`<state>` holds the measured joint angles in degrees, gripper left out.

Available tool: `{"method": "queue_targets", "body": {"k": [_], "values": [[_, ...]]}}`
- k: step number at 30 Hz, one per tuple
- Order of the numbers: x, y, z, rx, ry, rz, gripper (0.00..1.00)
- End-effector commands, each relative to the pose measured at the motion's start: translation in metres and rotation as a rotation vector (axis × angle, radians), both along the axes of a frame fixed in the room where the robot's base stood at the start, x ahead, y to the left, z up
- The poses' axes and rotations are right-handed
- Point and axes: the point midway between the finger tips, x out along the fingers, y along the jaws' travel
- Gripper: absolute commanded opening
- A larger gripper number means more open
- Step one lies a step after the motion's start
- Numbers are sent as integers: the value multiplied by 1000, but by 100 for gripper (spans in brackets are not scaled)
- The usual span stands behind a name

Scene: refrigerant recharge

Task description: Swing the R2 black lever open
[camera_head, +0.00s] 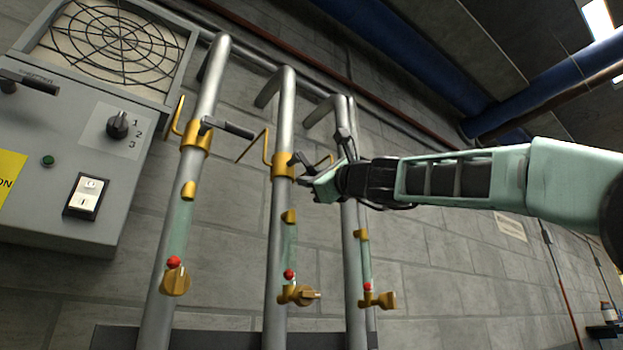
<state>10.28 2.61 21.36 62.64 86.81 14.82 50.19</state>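Three upright grey pipes each carry brass fittings; I can read no R2 label on any of them. The left pipe has a brass valve (195,138) with a black lever (228,127) pointing right. The middle pipe has a similar brass valve (284,166). My gripper (300,170) is just right of this valve, reaching in from the right across the third pipe. Dark parts meet there, and I cannot separate fingers from a black lever. Whether the gripper touches or holds anything is unclear. Another black lever-like part (346,146) stands upright at the third pipe.
A grey control box (60,120) with a fan grille (108,45) stands at the left. Brass knobs (304,295) and red-balled sight tubes sit lower on the pipes. A block wall (450,270) is close behind. Open space lies at the lower right.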

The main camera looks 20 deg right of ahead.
Motion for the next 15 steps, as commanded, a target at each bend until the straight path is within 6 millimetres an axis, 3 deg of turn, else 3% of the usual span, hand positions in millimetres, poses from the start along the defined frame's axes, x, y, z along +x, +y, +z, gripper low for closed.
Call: {"method": "queue_targets", "body": {"k": [1,2,15], "values": [[0,0,0,-1,0,0,31],[0,0,0,-1,0,0,39],[-9,-5,-7,0,-2,-3,39]]}}
